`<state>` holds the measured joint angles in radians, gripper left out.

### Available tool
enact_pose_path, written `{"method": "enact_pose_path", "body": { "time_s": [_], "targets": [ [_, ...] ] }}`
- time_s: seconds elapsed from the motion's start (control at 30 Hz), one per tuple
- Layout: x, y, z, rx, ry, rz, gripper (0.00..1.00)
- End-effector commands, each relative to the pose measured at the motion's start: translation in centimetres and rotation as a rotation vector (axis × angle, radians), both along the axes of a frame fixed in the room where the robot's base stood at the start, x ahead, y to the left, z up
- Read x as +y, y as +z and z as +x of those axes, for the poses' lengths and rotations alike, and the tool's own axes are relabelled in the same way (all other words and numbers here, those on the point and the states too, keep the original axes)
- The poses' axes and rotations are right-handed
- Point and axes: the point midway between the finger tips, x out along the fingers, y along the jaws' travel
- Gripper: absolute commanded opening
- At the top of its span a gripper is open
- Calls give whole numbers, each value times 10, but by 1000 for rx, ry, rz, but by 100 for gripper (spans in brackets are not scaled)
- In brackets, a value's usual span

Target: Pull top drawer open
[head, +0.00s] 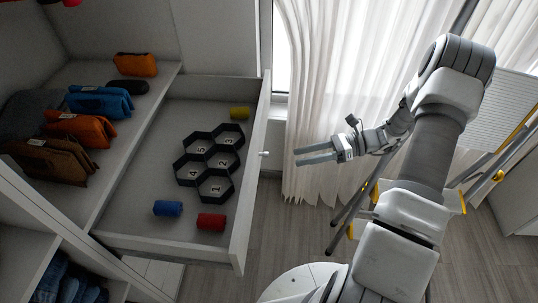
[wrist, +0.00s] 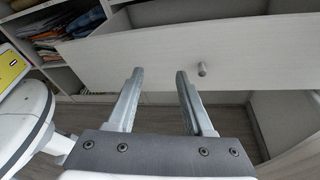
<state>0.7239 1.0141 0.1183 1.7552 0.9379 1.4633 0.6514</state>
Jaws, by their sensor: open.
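The top drawer (head: 255,170) stands pulled out from the shelving in the head view. Inside it lie a black hexagonal organizer (head: 210,162) with numbered cells, and a yellow (head: 239,113), a blue (head: 167,208) and a red (head: 211,222) cylinder. The drawer's small round knob (head: 264,154) is on its front; the knob also shows in the wrist view (wrist: 202,69). My gripper (head: 297,155) is open and empty, to the right of the knob and apart from it. In the wrist view, its fingers (wrist: 160,75) point toward the drawer front, with the knob slightly right of them.
A white curtain (head: 320,90) hangs behind my gripper. Floor (head: 270,225) is clear before the drawer.

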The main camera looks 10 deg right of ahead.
Motion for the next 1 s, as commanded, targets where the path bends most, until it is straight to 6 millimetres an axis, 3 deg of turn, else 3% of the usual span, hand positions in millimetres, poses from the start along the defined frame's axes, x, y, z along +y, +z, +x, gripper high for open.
{"method": "enact_pose_path", "body": {
  "time_s": [0.1,0.37,1.0],
  "targets": [
    [-7,11,-10,102,-17,-12,52],
    [-23,-14,-11,248,-130,120,52],
    [-66,-111,-20,524,-488,644,52]
  ]
}}
